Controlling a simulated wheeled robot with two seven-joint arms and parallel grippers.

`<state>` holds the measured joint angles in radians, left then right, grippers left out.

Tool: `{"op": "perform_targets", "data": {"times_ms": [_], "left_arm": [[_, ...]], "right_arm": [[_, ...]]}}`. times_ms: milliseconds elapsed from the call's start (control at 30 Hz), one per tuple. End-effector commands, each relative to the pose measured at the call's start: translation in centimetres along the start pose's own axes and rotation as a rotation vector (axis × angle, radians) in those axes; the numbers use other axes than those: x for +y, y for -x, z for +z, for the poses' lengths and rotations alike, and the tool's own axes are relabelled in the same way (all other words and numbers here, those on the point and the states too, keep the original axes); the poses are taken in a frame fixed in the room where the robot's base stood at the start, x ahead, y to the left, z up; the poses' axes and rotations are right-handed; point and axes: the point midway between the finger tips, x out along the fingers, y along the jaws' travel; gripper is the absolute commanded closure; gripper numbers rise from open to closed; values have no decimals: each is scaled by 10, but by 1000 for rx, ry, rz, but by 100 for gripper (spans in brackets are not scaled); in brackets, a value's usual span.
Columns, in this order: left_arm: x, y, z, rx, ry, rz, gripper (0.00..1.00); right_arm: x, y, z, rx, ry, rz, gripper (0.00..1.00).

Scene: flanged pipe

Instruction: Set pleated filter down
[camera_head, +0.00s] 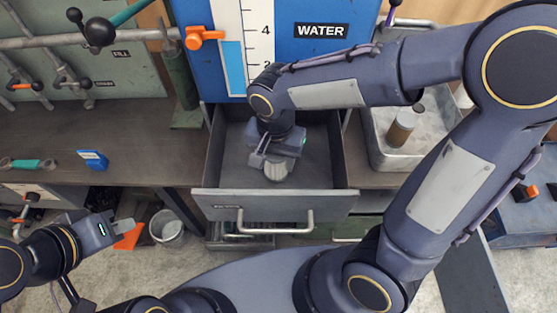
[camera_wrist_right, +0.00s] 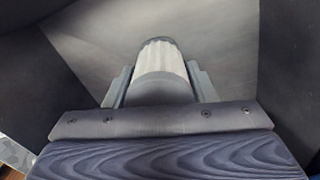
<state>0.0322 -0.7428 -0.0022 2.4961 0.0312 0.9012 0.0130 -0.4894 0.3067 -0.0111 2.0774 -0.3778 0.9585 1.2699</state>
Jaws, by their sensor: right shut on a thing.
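The pleated filter (camera_head: 278,173), a pale ribbed cylinder with a grey end, is inside the open grey drawer (camera_head: 272,203) in the head view. In the right wrist view the filter (camera_wrist_right: 160,62) stands out between the two fingers of my right gripper (camera_wrist_right: 160,88), which is shut on it. In the head view my right gripper (camera_head: 277,162) reaches down into the drawer from above. Whether the filter touches the drawer floor cannot be told. My left gripper (camera_head: 124,227) is low at the left, away from the drawer; its finger gap is unclear.
The drawer is otherwise empty, with walls close around my right gripper. A metal tray (camera_head: 382,160) with a brownish cylinder (camera_head: 402,128) sits to the right. A blue WATER panel (camera_head: 300,55) stands behind. A bucket (camera_head: 167,228) is on the floor at the left.

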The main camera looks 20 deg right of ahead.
Motion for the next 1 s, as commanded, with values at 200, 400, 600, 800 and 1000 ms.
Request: {"op": "perform_targets", "data": {"times_ms": [200, 400, 600, 800, 1000], "left_arm": [[-3, -6, 3, 0, 0, 0, 100], [-4, -9, 4, 0, 0, 0, 100], [-4, -8, 4, 0, 0, 0, 100], [-4, -8, 4, 0, 0, 0, 100], [0, 1, 0, 0, 0, 0, 100]], "right_arm": [[0, -8, 3, 0, -1, -1, 78], [0, -12, 3, 0, -1, 0, 78], [0, -11, 3, 0, -1, 0, 28], [0, -11, 3, 0, -1, 0, 28], [0, 1, 1, 0, -1, -1, 28]]}}
